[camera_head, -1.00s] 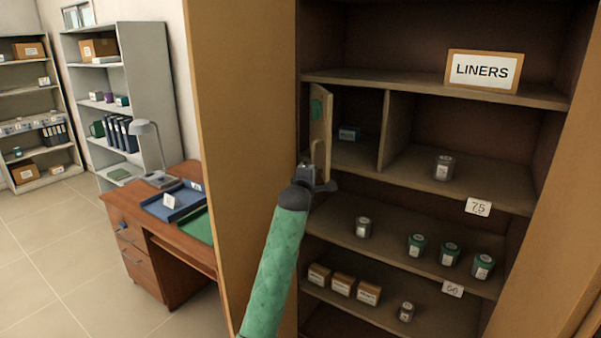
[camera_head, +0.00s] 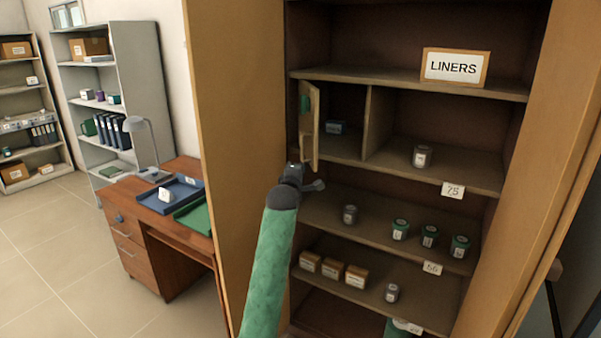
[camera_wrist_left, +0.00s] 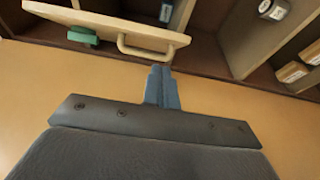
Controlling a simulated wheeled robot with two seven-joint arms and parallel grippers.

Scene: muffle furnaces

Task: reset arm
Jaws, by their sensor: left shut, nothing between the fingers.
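My left arm, in a green sleeve, rises from the bottom of the head view. Its gripper (camera_head: 294,170) is shut and empty, in front of the cabinet just below and left of a small open compartment door (camera_head: 310,130). In the left wrist view the closed fingers (camera_wrist_left: 161,87) point up towards the door's handle (camera_wrist_left: 146,48), with no clear grip on it. The door carries a green piece (camera_wrist_left: 83,36) and stands ajar. My right gripper is not in view.
The cabinet's shelves hold several small jars (camera_head: 422,157), small boxes (camera_head: 332,267) and a LINERS sign (camera_head: 454,67). A tall cabinet side panel (camera_head: 235,130) stands left of my arm. Further left is a desk (camera_head: 160,245) with trays and a lamp.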

